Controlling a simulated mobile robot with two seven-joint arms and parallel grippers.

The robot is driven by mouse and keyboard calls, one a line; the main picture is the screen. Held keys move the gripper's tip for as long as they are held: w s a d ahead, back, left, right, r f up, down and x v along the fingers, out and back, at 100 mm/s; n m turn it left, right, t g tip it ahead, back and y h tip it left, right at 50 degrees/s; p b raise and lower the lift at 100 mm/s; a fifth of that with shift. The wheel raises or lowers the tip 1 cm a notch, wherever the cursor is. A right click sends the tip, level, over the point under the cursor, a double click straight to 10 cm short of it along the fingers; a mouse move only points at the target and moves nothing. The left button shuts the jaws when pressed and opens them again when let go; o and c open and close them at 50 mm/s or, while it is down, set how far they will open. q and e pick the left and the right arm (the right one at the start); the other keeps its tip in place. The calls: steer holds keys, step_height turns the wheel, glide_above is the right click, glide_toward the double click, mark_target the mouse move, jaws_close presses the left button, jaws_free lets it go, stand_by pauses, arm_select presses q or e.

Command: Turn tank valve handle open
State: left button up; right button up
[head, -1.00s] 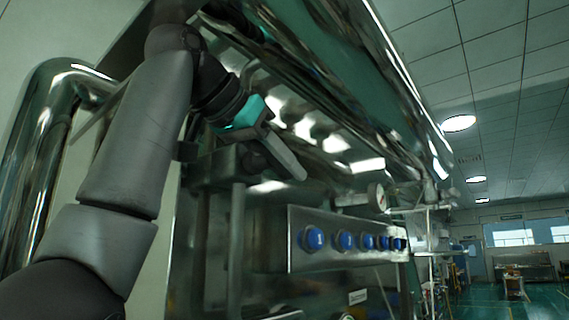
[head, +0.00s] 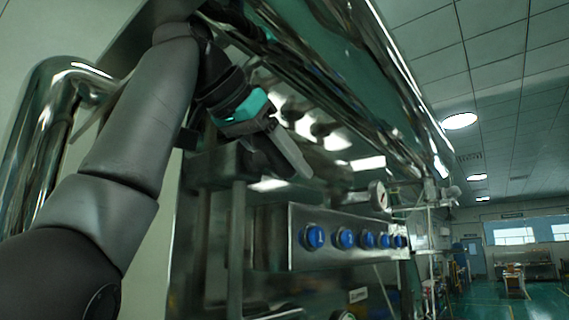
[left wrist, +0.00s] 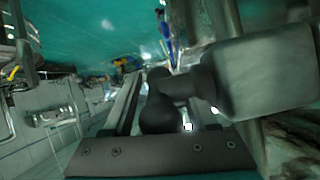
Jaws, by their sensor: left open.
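The valve handle (left wrist: 270,75) is a dark grey, thick bar on a rounded dark stem in the left wrist view. It fills the right side there, and its rounded dark part lies between the fingers, close in front of the palm. My left gripper (head: 284,160) is open at the upper left of the machine in the head view. It also shows in the left wrist view (left wrist: 162,85), where the handle hides much of its right finger. Whether the fingers touch the handle cannot be told. My right gripper is not in view.
A steel panel with several blue knobs (head: 346,239) is below and right of my left gripper. A large shiny steel tank (head: 335,70) overhangs the arm. Open green floor (head: 480,302) lies at the far right.

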arm_select(q)
steer(key=shift+w+t, duration=0.1)
steer(key=shift+t, duration=0.2)
stand_by(0.4)
